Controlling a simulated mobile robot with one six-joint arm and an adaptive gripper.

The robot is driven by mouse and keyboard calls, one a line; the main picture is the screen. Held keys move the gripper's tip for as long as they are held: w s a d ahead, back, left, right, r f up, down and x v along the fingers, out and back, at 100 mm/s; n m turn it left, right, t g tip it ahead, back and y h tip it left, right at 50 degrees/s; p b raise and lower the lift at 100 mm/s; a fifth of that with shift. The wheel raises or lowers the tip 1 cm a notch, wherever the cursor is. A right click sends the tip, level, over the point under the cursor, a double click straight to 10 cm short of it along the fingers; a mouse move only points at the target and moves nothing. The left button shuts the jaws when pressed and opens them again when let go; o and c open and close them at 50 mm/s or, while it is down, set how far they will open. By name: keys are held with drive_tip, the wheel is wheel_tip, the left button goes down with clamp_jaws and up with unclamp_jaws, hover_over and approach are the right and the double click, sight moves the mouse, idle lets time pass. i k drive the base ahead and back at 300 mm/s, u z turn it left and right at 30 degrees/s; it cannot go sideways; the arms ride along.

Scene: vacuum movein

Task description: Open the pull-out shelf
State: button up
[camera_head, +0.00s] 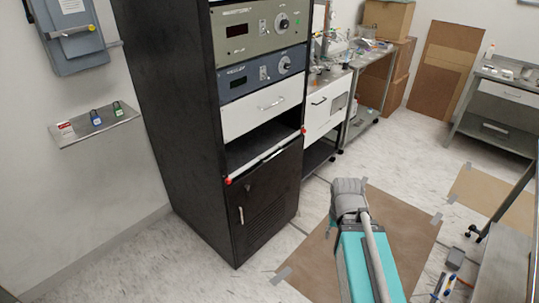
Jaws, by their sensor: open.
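The pull-out shelf (266,157) shows in the head view as a thin white front strip with a red piece at each end. It sits in the tall black rack (180,120), under a white drawer with a handle (262,108) and above a black lower door (262,200). The strip looks about level with the rack's front. The dark opening above it looks empty. My arm, teal and grey, reaches up from the bottom edge to the right of the rack and looks apart from the shelf. My gripper's fingers cannot be seen.
A small wall shelf (95,125) with padlocks is at left. Benches (375,75) and cardboard boxes (388,18) stand behind the rack. A brown floor mat (400,215) lies in front at right. A metal cart or table (505,250) edges the right side.

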sight(241, 153)
drive_tip(key=i, duration=0.9)
drive_tip(key=z, duration=0.05)
